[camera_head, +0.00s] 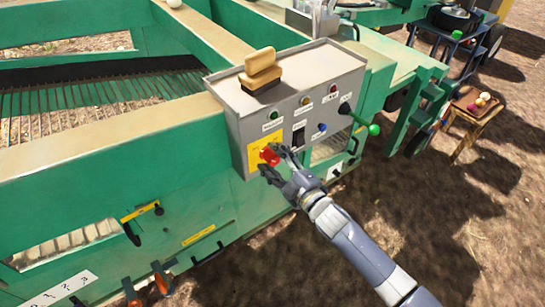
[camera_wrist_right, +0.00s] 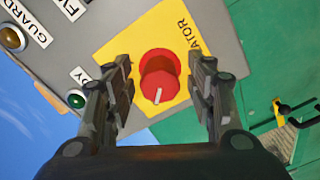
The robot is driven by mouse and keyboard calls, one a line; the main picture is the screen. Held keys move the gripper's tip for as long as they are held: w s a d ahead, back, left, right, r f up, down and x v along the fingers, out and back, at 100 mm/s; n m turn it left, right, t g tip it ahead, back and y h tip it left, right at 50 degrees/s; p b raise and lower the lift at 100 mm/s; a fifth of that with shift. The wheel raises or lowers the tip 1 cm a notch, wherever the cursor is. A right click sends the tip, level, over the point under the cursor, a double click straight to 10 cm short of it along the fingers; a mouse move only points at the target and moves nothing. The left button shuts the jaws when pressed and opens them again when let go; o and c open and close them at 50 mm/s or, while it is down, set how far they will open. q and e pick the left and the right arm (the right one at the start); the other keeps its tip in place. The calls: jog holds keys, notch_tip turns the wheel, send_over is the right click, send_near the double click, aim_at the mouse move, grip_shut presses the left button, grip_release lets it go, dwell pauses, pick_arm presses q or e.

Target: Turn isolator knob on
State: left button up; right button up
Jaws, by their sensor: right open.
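The isolator knob is red and sits on a yellow plate on the front of a grey control box. In the head view the knob (camera_head: 269,156) is at the lower left of the box (camera_head: 240,130), partly covered by my right gripper (camera_head: 273,160). In the right wrist view the knob (camera_wrist_right: 158,78) shows a white mark pointing down and slightly left, on the yellow plate (camera_wrist_right: 165,30) lettered "...ATOR". My right gripper (camera_wrist_right: 160,95) is open, one finger on each side of the knob, with gaps visible. My left gripper is not in view.
The box also carries a black switch (camera_head: 299,136), small coloured lamps and a green-knobbed lever (camera_head: 374,129). A wooden-handled brush (camera_head: 261,70) lies on its top. Green machine framework surrounds it. A small wooden table (camera_head: 473,113) stands on the ground at right.

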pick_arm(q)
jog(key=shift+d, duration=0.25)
pick_arm(e)
jog(key=shift+w+a, duration=0.2)
jog(key=shift+w, duration=0.1)
jog(key=shift+c, duration=0.3)
jog(key=c, duration=1)
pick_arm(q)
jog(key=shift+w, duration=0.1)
